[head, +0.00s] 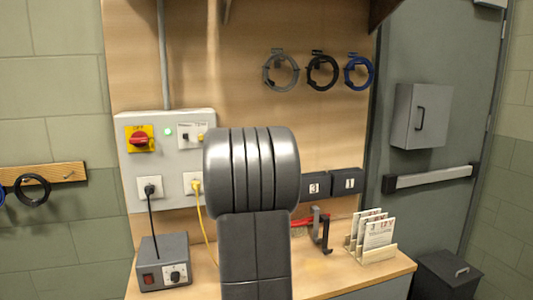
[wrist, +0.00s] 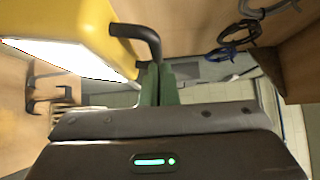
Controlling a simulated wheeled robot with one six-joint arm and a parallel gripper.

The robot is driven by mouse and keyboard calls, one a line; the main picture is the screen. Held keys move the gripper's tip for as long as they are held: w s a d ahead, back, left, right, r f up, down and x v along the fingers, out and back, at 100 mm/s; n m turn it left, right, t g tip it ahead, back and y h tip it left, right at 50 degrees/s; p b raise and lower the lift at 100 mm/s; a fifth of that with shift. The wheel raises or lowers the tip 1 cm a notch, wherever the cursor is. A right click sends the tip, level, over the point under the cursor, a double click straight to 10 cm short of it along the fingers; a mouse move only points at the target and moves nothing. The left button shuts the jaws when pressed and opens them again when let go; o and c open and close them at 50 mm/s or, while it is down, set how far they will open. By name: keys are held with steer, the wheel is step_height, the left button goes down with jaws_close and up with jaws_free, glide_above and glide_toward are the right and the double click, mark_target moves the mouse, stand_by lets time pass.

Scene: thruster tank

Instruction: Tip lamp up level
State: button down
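The lamp (wrist: 75,32) is a yellow block at the upper left of the wrist view. Its bright white face (wrist: 75,57) is turned toward the lower left there and looks tilted. A black bent handle (wrist: 138,33) stands out from its right side. My gripper (wrist: 158,72) has two green fingers close together at the handle's near end, and they appear shut on it. The fingers partly hide the contact. In the head view neither lamp nor gripper shows; my grey arm covers the middle of the picture.
A wooden bench (head: 335,275) carries a control box (head: 163,262), a dark bracket (head: 321,232) and a card rack (head: 375,238). Cable rings (head: 322,72) hang on the backboard. A grey switch panel (head: 150,190) with plugged cables is at left, and a door (head: 440,60) at right.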

steer(key=shift+w+a+r+p, duration=0.2)
steer(key=shift+w+r+p, duration=0.3)
steer(key=shift+p, duration=0.3)
steer(key=shift+w+a+r+p, duration=0.15)
steer(key=shift+w+r+p, duration=0.3)
steer(key=shift+p, duration=0.35)
